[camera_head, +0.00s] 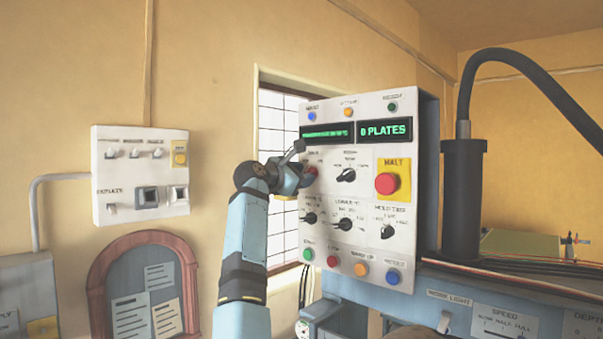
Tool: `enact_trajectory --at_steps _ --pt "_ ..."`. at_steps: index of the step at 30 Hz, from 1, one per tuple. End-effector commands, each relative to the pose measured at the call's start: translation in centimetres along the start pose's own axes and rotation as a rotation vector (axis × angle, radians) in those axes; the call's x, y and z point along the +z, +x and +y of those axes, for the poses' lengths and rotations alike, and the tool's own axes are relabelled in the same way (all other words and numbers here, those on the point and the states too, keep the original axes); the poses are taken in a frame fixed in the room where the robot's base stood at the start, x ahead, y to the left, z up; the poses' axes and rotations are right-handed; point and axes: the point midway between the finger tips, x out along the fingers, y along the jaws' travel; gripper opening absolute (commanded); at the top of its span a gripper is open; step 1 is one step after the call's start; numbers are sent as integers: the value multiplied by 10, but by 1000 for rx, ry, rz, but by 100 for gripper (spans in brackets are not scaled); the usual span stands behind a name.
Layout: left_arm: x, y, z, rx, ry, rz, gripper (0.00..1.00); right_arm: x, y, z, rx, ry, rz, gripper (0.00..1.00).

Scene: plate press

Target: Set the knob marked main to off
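The control panel (323,262) is a pale upright box with several black knobs, lamps and two green displays.
A black knob (346,175) and a red MALT button (387,183) on a yellow plate are right of the gripper. More knobs and coloured buttons lie below. A wall switch box (120,205) is at left. A thick dark hose (520,75) arches at right.

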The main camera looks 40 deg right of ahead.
Motion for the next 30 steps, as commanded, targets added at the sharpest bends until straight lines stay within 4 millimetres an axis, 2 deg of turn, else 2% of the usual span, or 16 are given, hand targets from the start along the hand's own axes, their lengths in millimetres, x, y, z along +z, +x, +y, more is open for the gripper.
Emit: enact_trajectory --at_steps 6,12,23,30 --pt "1 0 2 3 -1 -3 57 0 0 0 0 0 0 39" --pt "1 0 3 4 -1 -4 57 0 0 0 0 0 0 0" --pt "1 0 3 5 -2 -2 57 0 0 0 0 -34 1 0" --pt "4 2 3 6 -3 -2 57 0 0 0 1 -165 0 0"
